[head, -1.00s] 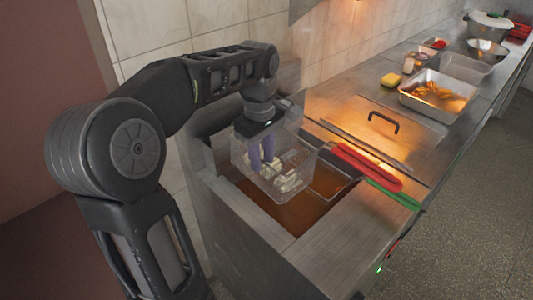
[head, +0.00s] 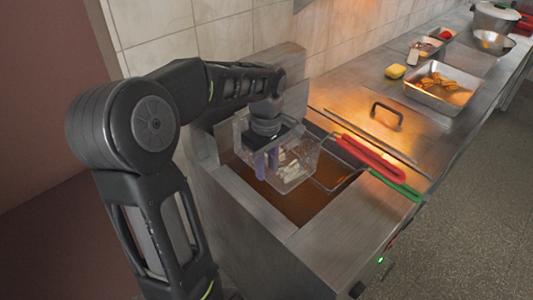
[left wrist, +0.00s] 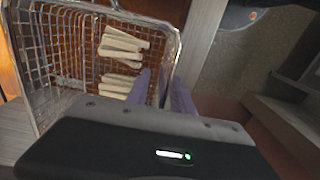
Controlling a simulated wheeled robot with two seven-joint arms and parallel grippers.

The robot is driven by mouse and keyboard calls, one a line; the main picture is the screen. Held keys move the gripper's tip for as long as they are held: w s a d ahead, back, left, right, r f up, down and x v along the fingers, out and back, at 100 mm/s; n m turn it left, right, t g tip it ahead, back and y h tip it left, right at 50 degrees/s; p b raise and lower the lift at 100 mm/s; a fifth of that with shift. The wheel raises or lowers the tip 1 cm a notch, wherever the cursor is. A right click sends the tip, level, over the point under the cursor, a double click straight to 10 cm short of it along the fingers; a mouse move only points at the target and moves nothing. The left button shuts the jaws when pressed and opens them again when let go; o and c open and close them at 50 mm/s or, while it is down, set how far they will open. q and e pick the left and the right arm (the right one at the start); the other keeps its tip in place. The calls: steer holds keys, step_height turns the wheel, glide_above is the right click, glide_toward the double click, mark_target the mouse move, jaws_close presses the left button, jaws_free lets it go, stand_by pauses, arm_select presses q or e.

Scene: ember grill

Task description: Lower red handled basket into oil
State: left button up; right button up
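A wire basket (head: 306,172) with pale raw fries (head: 287,163) in it hangs at the fryer, above the brown oil (head: 297,207). The red handle (head: 370,158) points right over the counter; its joint to the basket is hard to make out. My left gripper (head: 266,163) points down at the basket's left side, its purple fingers apart. In the left wrist view, the fingers (left wrist: 161,92) stand on either side of the basket's rim, one inside and one outside. Contact with the wire cannot be told. My right gripper is not in view.
A green handle (head: 396,186) lies beside the red one, near a second wire basket (head: 333,178) low in the vat. A lid with a black handle (head: 387,112) lies behind. A steel tray (head: 440,93) of cooked food and a yellow sponge (head: 395,71) stand farther along.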

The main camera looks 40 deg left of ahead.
arm_select(q)
steer(key=shift+f, duration=0.95)
steer(key=shift+c, duration=0.2)
jaws_close()
steer(key=c, duration=0.5)
jaws_free()
steer(key=o, duration=0.5)
steer(key=shift+o, duration=0.2)
steer(key=shift+r, duration=0.1)
